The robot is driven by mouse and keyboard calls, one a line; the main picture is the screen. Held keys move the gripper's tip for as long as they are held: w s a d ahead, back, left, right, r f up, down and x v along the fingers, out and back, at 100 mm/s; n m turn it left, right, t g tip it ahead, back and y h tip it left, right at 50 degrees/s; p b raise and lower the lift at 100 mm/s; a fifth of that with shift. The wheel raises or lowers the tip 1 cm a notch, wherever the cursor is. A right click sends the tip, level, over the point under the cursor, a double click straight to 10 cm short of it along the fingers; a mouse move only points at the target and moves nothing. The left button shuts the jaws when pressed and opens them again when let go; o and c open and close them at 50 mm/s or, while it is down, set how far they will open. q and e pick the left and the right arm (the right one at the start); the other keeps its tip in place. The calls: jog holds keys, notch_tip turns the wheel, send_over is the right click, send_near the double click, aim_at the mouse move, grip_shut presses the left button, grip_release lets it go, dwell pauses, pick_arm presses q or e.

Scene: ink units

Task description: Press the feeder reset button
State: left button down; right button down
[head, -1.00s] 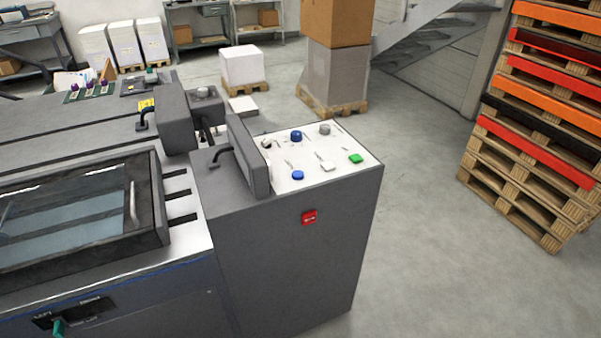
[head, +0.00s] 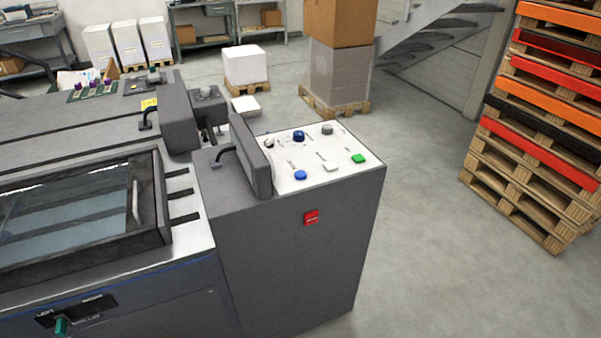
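A grey machine cabinet (head: 290,250) stands in the middle of the head view, with a white sloped control panel (head: 283,157) on top. The panel carries a blue button (head: 300,175), a white button (head: 331,166) and a green button (head: 358,158) along its near side. A dark blue knob (head: 299,136) and a grey knob (head: 327,129) sit behind them. The labels are too small to read, so I cannot tell which one is the feeder reset. A raised grey cover (head: 251,156) hides the panel's left part. Neither of my grippers is in view.
A red switch or label (head: 311,217) is on the cabinet's front. A press with a glazed lid (head: 75,215) adjoins on the left. Stacked pallets (head: 530,150) stand at right; a box on a pallet (head: 338,60) stands behind. The floor right of the cabinet is clear.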

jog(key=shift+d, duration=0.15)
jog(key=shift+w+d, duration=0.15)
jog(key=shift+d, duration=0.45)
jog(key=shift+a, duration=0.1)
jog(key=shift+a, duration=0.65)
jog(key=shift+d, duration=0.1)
